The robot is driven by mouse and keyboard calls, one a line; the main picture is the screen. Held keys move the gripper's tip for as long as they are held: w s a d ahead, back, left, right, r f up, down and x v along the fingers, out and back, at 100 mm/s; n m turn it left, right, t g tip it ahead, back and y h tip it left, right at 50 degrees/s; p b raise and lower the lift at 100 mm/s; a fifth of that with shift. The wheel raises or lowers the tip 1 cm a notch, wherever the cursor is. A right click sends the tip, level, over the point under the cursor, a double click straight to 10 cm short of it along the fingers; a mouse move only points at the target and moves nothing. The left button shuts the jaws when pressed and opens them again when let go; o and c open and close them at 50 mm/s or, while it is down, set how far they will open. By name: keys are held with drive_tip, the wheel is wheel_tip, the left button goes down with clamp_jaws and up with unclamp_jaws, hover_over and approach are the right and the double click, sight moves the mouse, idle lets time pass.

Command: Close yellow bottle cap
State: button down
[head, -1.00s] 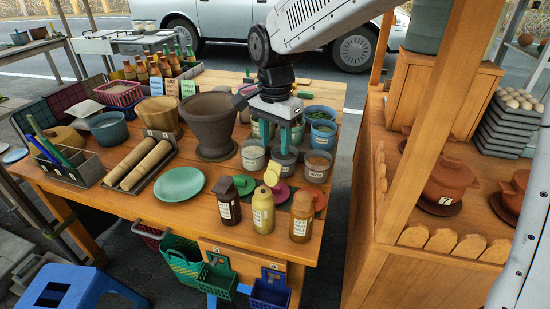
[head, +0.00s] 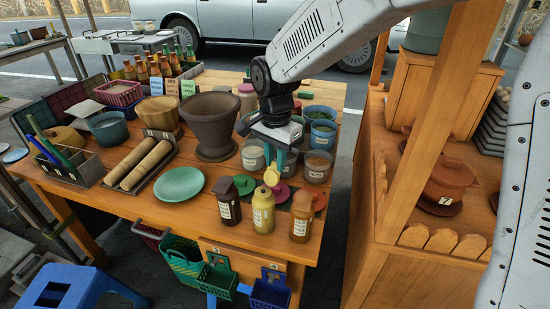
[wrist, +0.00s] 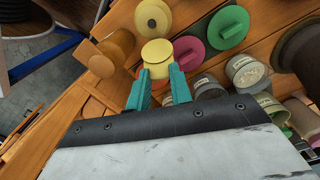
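The yellow bottle (head: 263,212) stands upright at the table's front edge, between a dark brown and an amber bottle. Its round yellow cap (wrist: 157,51) is tipped up open at the back of its top; in the wrist view the bottle's top (wrist: 152,17) shows just beyond it. My gripper (wrist: 161,72) has teal fingers spread apart, with the near edge of the cap between or just beyond their tips. I cannot tell whether they touch it. In the head view my gripper (head: 281,163) is just behind the cap, pointing down, partly overlapping it.
The amber bottle (head: 302,216) and dark brown bottle (head: 227,202) stand close on either side. Pink (wrist: 192,54) and green (wrist: 228,28) lids lie near the fingers. Several jars (head: 317,166) stand behind. A green plate (head: 179,184) lies left; a stone mortar (head: 211,128) stands further back.

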drive_tip(key=shift+s+a+r+t+h, duration=0.25)
drive_tip(key=shift+s+a+t+h, duration=0.35)
drive_tip(key=shift+t+h, duration=0.25)
drive_tip(key=shift+s+a+t+h, duration=0.65)
drive_tip(key=shift+t+h, duration=0.2)
drive_tip(key=shift+t, duration=0.2)
drive_tip(key=shift+s+a+f+t+h, duration=0.2)
drive_tip(key=shift+s+a+t+h, duration=0.35)
drive_tip(key=shift+s+t+h, duration=0.25)
drive_tip(key=shift+s+a+f+t+h, duration=0.25)
drive_tip(key=shift+t+h, duration=0.25)
drive_tip(key=shift+t, duration=0.1)
drive_tip(key=shift+s+a+f+t+h, duration=0.2)
drive_tip(key=shift+s+a+t+h, duration=0.05)
drive_tip(key=shift+t+h, duration=0.3)
drive_tip(key=s+f+t+h, duration=0.1)
drive_tip(key=t+h, duration=0.6)
drive_tip(key=t, duration=0.1)
approach(272, 175)
drive_tip(key=shift+w+d+r, duration=0.2)
drive_tip(key=shift+r, duration=0.05)
drive_tip(key=shift+h, duration=0.35)
